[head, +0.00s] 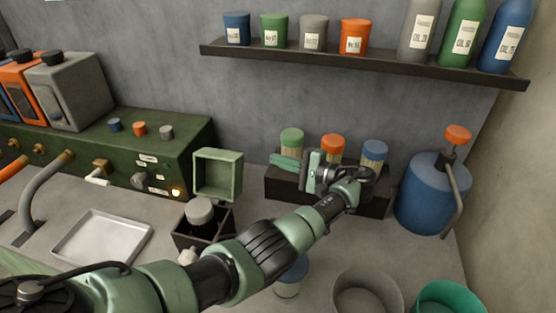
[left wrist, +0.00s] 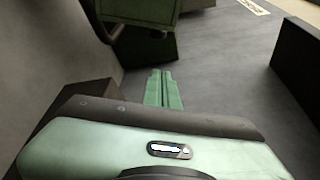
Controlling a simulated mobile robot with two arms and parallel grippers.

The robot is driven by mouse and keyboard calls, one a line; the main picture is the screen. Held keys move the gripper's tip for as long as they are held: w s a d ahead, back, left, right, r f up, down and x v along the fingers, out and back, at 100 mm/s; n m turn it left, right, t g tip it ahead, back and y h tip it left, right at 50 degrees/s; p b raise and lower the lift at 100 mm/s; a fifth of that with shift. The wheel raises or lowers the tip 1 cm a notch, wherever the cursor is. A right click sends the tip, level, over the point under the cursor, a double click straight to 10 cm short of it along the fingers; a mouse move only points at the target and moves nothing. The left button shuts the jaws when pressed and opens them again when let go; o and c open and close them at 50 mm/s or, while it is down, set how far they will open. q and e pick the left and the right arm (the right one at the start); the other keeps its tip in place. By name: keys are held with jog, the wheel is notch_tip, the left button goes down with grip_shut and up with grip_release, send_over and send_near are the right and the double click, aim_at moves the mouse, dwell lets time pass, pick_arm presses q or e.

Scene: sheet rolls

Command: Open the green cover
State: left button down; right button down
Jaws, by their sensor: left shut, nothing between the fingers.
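The green cover (head: 217,175) stands raised at the back of a small dark box (head: 203,238), its hollow inner side facing the head camera. The box is open at the top, and a grey-capped container (head: 200,214) shows in it. My left gripper (head: 279,161) is to the right of the cover, apart from it, with its fingers pointing left. In the left wrist view its green fingers (left wrist: 162,88) lie together and empty. A green boxy part, probably the cover (left wrist: 140,12), shows beyond them at the top. My right gripper is not in view.
A dark rack (head: 286,189) with green-, orange- and blue-capped jars stands behind my left gripper. A green machine (head: 165,150) is at the left, with a metal tray (head: 102,238) before it. A blue pump bottle (head: 425,195) stands at the right. A shelf (head: 360,62) hangs above.

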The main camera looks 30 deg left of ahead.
pick_arm(q)
jog(key=s+a+p, duration=0.3)
jog(key=a+p, duration=0.3)
jog(key=shift+s+a+r, duration=0.15)
jog(key=shift+a+r, duration=0.15)
jog(key=shift+r, duration=0.05)
